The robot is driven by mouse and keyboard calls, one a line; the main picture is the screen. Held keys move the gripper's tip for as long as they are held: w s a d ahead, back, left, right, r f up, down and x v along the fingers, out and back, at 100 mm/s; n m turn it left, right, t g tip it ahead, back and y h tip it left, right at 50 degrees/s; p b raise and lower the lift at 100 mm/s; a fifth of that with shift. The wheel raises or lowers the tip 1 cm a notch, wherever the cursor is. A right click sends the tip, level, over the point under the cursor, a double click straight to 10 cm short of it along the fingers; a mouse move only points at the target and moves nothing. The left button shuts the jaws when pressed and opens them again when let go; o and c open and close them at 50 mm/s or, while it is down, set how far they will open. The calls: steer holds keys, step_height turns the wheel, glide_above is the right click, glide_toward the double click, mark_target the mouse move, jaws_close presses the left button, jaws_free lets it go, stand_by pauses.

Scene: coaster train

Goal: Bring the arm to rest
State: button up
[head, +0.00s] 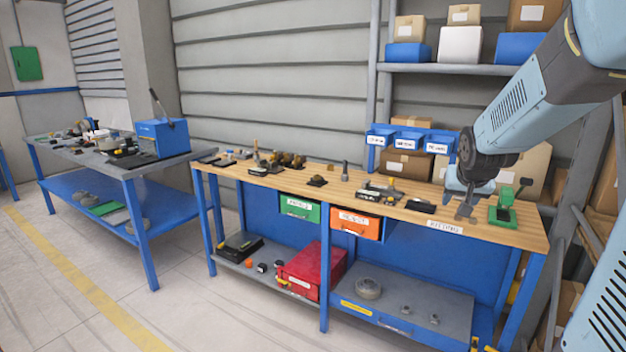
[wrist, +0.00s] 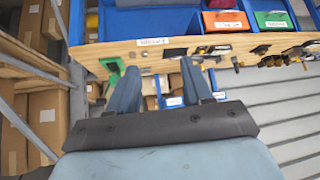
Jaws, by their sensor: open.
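My arm (head: 530,105) reaches in from the upper right in the head view. My gripper (head: 465,211) points down over the right end of the wooden-topped workbench (head: 308,189), left of a green device (head: 503,207). In the wrist view my gripper (wrist: 192,72) shows two separate fingers with nothing between them. The bench edge (wrist: 140,55) crosses behind the fingertips there, and the green device (wrist: 111,68) shows to their left. I cannot tell how far the fingertips are above the bench top.
Small tools and parts lie along the bench top. Blue bins (head: 408,136) stand at its back, near a grey shelf (head: 450,69) with boxes. A second bench (head: 58,153) with a blue box (head: 161,138) stands at the left. The floor (head: 110,270) in front is clear.

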steer(key=s+a+r+n+g+y, duration=0.1)
steer(key=s+a, duration=0.4)
steer(key=s, duration=0.7)
steer(key=s+a+r+n+g+y, duration=0.1)
steer(key=s+a, duration=0.5)
steer(key=s, duration=0.6)
step_height(320, 180, up, 2)
steer(key=shift+s+a+n, duration=0.2)
steer(key=shift+s+n, duration=0.15)
steer(key=shift+n, duration=0.45)
steer(key=shift+c, duration=0.5)
